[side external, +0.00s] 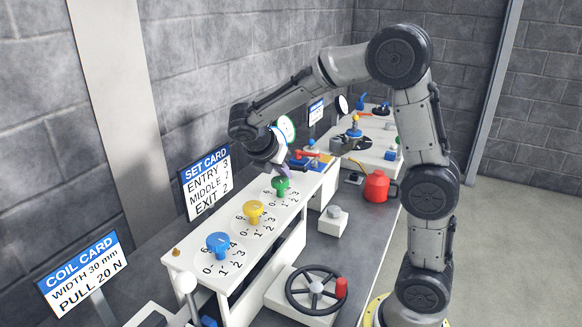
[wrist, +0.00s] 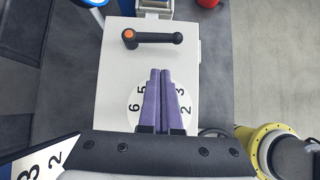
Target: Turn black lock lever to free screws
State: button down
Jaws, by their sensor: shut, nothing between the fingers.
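The black lock lever (wrist: 158,38) lies crosswise near the far end of the white rack top (wrist: 112,85) in the wrist view, with an orange spot at its left end. I cannot make it out in the side view. My gripper (wrist: 160,72) has purple fingers, shut and empty, pointing toward the lever but apart from it in the picture. In the side view my gripper (side external: 286,173) is just above the green screw knob (side external: 280,187). The yellow knob (side external: 254,211) and blue knob (side external: 218,245) stand on numbered dials. The fingers hide the green knob in the wrist view.
A set card (side external: 206,180) and coil card (side external: 84,276) stand left of the rack. A black handwheel (side external: 317,288) and red can (side external: 376,187) are on its right. More equipment stands beyond the rack's far end.

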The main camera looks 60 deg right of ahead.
aim_at(300, 167)
jog(key=shift+d+f, duration=0.15)
jog(key=shift+d, duration=0.8)
jog(key=shift+d+f, duration=0.1)
jog(key=shift+d, duration=0.8)
jog(key=shift+s+d+n+t, duration=0.3)
jog(key=shift+n+t, duration=0.1)
jog(key=shift+n, duration=0.2)
jog(key=n+t, duration=0.1)
jog(key=d+n+t, duration=0.1)
jog(key=n, duration=0.1)
jog(key=shift+s+d+y, duration=0.25)
jog(key=shift+s+y, duration=0.05)
jog(key=shift+s, duration=0.05)
jog(key=d+n+t, duration=0.1)
jog(key=n+t+y, duration=0.1)
jog(key=n, duration=0.1)
jog(key=shift+d, duration=0.4)
jog(key=shift+w+d, duration=0.2)
jog(key=shift+d, duration=0.45)
jog(key=shift+w+d, duration=0.2)
jog(key=shift+d, duration=0.4)
jog(key=shift+w+d, duration=0.65)
jog(key=shift+d, duration=0.1)
jog(key=shift+w+d, duration=0.15)
jog(key=shift+w, duration=0.1)
